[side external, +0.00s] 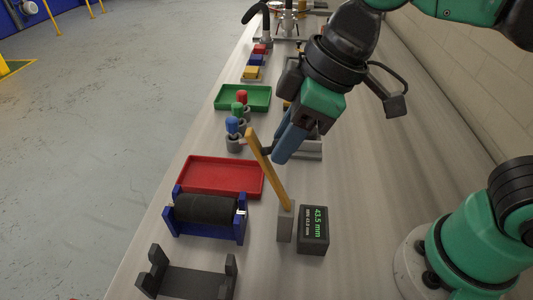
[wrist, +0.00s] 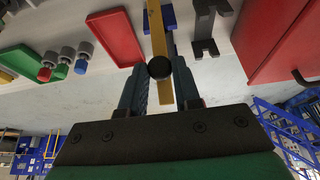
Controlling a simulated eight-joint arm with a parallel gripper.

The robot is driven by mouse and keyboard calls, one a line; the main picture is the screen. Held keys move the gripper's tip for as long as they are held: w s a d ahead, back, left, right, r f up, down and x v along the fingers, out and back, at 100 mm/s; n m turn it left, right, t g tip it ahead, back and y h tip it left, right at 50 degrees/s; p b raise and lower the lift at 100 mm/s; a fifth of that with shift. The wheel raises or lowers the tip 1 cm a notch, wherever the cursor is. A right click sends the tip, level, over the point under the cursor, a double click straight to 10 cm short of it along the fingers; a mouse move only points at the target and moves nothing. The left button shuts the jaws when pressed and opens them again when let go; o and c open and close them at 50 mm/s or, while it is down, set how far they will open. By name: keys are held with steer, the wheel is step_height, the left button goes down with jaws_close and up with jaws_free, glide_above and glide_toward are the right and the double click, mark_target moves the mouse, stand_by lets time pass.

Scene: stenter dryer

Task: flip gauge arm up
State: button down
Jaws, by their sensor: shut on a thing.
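The gauge arm (side external: 267,169) is a yellow bar. Its lower end meets a grey block (side external: 285,225), and it rises from there, leaning to the upper left. In the wrist view the yellow bar (wrist: 157,38) runs up behind a round black knob (wrist: 159,68). My gripper (side external: 276,150) is beside the upper part of the bar. In the wrist view its two blue fingers (wrist: 160,84) are on either side of the knob, shut on it.
A dark display (side external: 313,228) reading 43.5 mm stands beside the block. Left of them are a blue stand with a black roller (side external: 205,209), a red tray (side external: 218,177) and a dark cradle (side external: 187,281). Coloured pegs (side external: 233,126) and a green tray (side external: 243,97) stand farther back.

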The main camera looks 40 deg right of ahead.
steer(key=shift+s+d, duration=0.1)
stand_by(0.3)
steer(key=shift+s+d, duration=0.5)
steer(key=c, duration=0.6)
jaws_free()
steer(key=shift+r, duration=0.1)
steer(key=v, duration=0.5)
steer(key=shift+r, duration=0.2)
